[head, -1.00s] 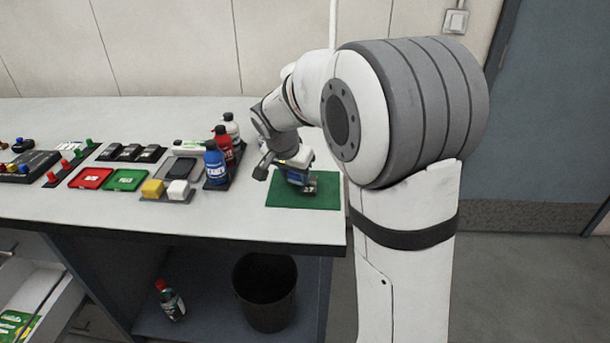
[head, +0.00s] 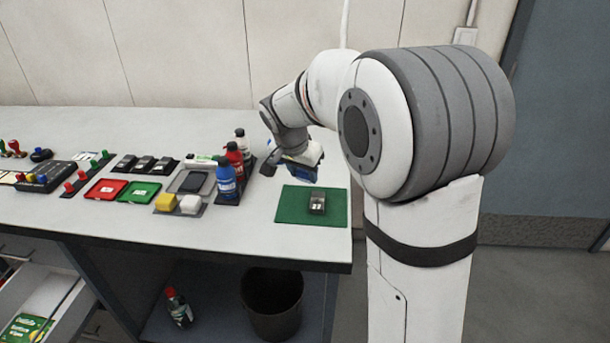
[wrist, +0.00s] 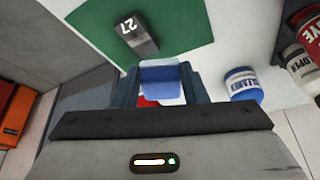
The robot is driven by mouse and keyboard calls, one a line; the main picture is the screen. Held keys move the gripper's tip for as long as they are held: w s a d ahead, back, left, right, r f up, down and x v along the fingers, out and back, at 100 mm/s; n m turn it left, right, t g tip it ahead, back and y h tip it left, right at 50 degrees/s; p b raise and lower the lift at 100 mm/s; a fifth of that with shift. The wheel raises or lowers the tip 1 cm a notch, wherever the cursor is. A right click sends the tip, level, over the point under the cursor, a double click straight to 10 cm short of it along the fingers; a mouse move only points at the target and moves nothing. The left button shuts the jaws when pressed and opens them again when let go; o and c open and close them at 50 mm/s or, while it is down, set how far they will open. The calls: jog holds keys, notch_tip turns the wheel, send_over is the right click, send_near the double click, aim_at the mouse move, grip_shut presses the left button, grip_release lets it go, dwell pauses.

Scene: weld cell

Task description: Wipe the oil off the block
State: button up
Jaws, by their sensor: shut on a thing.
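The block (head: 317,203) is small and dark grey with a white number label, and sits on the green mat (head: 290,213) near the bench's right end. It also shows in the wrist view (wrist: 143,43), where the label reads 27. I cannot make out oil on it. My gripper (wrist: 160,84) is shut on a blue pad (wrist: 161,73), cloth or sponge, gripped between its two fingers. In the head view my gripper (head: 300,165) is above the mat's back edge, up and left of the block, apart from it.
Blue (head: 227,181), red and white bottles stand in a dark rack left of the mat. Red (head: 106,189) and green (head: 142,191) trays lie farther left. A black bin (head: 272,305) is below the bench.

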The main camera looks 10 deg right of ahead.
jog(key=shift+r, duration=0.15)
jog(key=shift+r+p, duration=1)
jog(key=shift+r, duration=0.55)
